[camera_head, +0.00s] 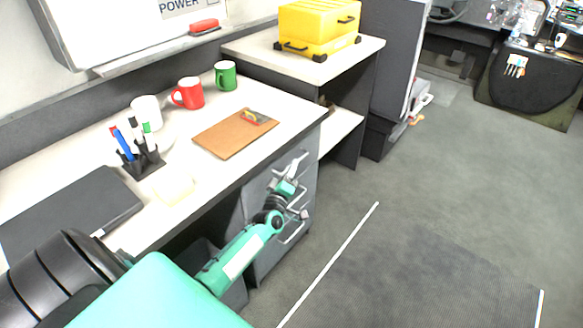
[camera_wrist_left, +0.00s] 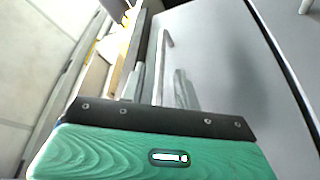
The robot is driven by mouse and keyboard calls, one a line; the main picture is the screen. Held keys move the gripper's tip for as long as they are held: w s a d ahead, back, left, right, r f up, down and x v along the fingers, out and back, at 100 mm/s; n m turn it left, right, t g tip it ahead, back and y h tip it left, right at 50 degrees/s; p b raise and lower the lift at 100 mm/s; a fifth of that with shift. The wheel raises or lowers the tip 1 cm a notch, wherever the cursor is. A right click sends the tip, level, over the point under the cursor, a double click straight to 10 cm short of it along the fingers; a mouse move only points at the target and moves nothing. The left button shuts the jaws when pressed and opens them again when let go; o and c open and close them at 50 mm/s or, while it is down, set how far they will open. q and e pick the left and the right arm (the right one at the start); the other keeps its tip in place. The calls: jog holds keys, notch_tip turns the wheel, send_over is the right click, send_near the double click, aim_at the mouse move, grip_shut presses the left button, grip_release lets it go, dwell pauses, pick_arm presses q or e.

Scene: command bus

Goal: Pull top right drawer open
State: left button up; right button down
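A grey drawer cabinet (camera_head: 265,250) stands under the right end of the white desk. Its top drawer (camera_head: 257,188) looks shut and is partly hidden behind my left gripper (camera_head: 290,180). The bar handle (camera_wrist_left: 161,62) of a drawer shows in the left wrist view against a grey front (camera_wrist_left: 215,50). My left gripper, also in the left wrist view (camera_wrist_left: 159,88), is open. Its fingers are on either side of the handle's near end, with gaps showing. I cannot tell how deep the handle is between them. My right gripper is not in view.
A clipboard (camera_head: 232,136), mugs (camera_head: 188,93), a pen holder (camera_head: 143,163) and a black laptop (camera_head: 75,215) lie on the desk (camera_head: 285,110). A yellow case (camera_head: 318,27) stands on the shelf unit behind. The floor (camera_head: 390,220) right of the drawers is clear.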

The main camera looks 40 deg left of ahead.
pick_arm(q)
jog(key=shift+w+a+r, duration=0.1)
jog(key=shift+w+a, duration=0.05)
jog(key=shift+w, duration=0.55)
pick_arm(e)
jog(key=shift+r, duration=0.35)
pick_arm(q)
jog(key=shift+c, duration=0.2)
grip_shut()
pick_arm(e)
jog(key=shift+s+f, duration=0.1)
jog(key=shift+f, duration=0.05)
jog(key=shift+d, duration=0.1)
